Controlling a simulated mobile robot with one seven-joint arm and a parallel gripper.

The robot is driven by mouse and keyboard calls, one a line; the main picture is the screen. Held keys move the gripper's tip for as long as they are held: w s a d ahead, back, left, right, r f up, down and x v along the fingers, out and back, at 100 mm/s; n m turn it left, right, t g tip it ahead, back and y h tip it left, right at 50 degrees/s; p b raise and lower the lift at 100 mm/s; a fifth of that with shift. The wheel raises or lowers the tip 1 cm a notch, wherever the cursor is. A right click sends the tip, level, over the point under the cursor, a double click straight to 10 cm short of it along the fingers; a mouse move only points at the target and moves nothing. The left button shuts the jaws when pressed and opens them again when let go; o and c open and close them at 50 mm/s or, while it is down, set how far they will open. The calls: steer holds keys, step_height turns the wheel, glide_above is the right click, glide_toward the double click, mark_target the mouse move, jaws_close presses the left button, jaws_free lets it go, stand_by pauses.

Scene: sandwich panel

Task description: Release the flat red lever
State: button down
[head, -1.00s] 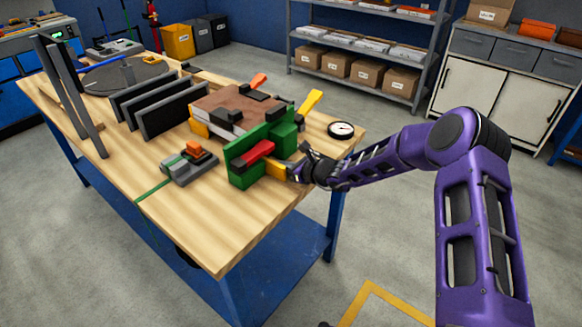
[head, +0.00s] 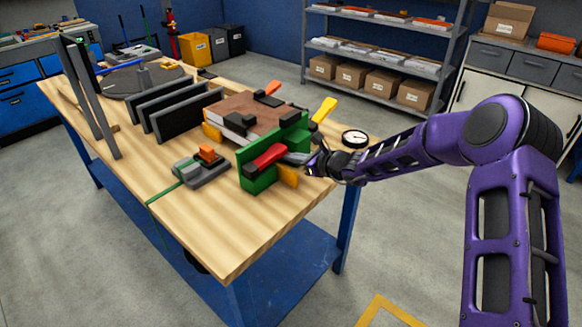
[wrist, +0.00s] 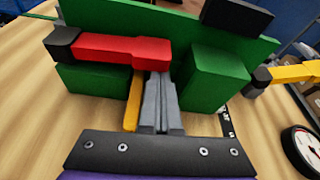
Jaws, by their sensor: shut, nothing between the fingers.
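The flat red lever (head: 266,159) lies along the front of the green fixture (head: 258,183) on the wooden bench. In the wrist view the red lever (wrist: 125,50) runs sideways from a black block at its left end. My gripper (head: 290,158) is shut and empty at the lever's right end. In the wrist view the closed grey fingertips (wrist: 157,76) are just below that end, between the lever and a green block (wrist: 215,78). I cannot tell whether they touch the lever.
A brown-topped panel (head: 250,112) sits behind the fixture, with orange (head: 273,87) and yellow (head: 324,110) levers around it. A yellow piece (wrist: 133,102) stands left of my fingers. A dial gauge (head: 355,138) is at right.

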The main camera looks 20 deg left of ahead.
mark_target(276, 144)
steer(key=shift+r+n+b, duration=0.4)
steer(key=shift+b, duration=0.75)
steer(key=shift+s+a+r, duration=0.1)
steer(key=shift+s+r, duration=0.05)
steer(key=shift+r, duration=0.65)
steer(key=shift+s+a+r, duration=0.1)
steer(key=shift+s+r, duration=0.05)
steer(key=shift+r, duration=0.65)
